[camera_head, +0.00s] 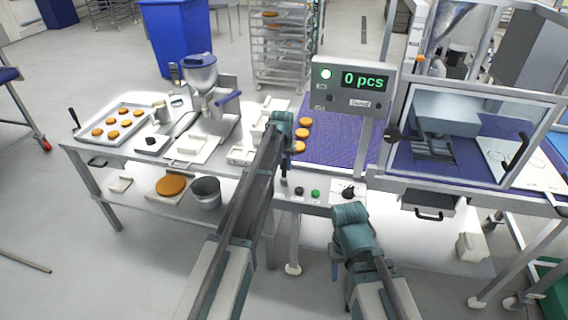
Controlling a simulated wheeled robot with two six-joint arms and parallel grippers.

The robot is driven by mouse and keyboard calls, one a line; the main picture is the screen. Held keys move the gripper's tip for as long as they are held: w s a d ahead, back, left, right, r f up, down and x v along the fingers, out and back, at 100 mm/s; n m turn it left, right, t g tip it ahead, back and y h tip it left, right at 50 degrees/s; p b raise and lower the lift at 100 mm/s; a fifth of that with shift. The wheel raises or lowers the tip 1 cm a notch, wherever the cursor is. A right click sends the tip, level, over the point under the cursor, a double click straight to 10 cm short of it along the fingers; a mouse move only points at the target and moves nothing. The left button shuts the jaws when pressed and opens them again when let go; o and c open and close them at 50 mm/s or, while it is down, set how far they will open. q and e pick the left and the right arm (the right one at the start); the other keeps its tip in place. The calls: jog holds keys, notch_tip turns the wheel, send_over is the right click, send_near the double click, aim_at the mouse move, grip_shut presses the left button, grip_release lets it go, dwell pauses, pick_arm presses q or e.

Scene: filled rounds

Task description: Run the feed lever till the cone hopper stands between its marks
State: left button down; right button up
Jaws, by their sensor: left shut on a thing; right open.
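A grey cone hopper (452,28) hangs at the upper right, above the framed machine, partly cut off by the top edge; I cannot make out its marks. My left gripper (284,135) is shut at the front left edge of the purple belt, above the control panel. A dark upright lever (284,166) stands directly below it, and its top is hidden behind the gripper. It appears to be the feed lever in its grip, though the contact is hidden. My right gripper (350,212) is open and empty, in front of and below the panel's black knob (348,191).
The display (353,82) reads 0 pcs. The panel has a green button (315,194). Orange rounds (303,134) lie on the purple belt (340,140). A clear guard (465,135) closes the right side. A tray of rounds (117,125) and a small depositor (205,85) stand left.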

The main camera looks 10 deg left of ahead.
pick_arm(q)
jog(key=shift+w+f+g, duration=0.25)
jog(key=shift+w+g, duration=0.3)
jog(key=shift+g, duration=0.35)
jog(key=shift+f+g, duration=0.1)
jog(key=shift+g, duration=0.5)
jog(key=c, duration=0.8)
grip_release()
jog(key=shift+o, duration=0.2)
jog(key=shift+w, duration=0.1)
notch_tip(320, 180, up, 14)
jog(key=p, duration=1.3)
jog(key=shift+w, duration=0.35)
